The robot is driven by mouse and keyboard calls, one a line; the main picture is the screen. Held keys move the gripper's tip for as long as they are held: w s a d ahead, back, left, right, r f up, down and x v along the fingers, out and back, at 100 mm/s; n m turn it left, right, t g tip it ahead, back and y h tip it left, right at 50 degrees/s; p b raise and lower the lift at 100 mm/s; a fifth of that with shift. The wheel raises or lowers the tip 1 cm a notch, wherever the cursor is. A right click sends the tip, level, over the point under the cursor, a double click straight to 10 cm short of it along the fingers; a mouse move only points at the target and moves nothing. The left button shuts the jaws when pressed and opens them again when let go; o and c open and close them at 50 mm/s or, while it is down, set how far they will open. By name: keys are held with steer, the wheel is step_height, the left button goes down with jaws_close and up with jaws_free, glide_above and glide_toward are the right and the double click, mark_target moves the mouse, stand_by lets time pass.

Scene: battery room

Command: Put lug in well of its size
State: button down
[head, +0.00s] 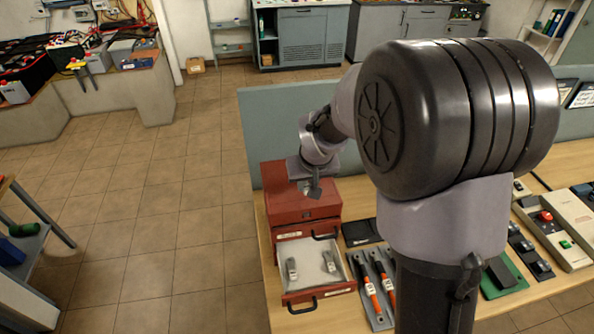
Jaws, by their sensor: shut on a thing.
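My gripper (313,190) is small and dark in the head view, pointing down over the top of a red drawer cabinet (318,210). It is shut on a lug, which is too small and dark to make out. The cabinet's lower drawer (319,292) is pulled open, with a pale inside. Two grey metal pieces, one at the left (291,268) and one at the right (328,261), lie in it, apart from each other. My gripper is above and behind the open drawer. I cannot make out any wells or their sizes.
The cabinet stands at the left end of a wooden bench (262,228) with a grey-green back panel (262,122). Orange-handled tools (371,289) lie right of the drawer. My arm hides the bench's middle. A control box (556,228) is at the right. Tiled floor is clear at left.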

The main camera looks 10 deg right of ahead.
steer(key=shift+w+a+f, duration=0.1)
steer(key=shift+w+a, duration=0.1)
steer(key=shift+w, duration=0.7)
steer(key=f, duration=0.3)
steer(key=shift+w+f, duration=0.2)
steer(key=shift+f, duration=0.1)
steer(key=shift+s+a+f+b, duration=0.1)
steer(key=shift+s+b, duration=0.05)
steer(key=shift+b, duration=0.2)
steer(key=c, duration=1.3)
jaws_free()
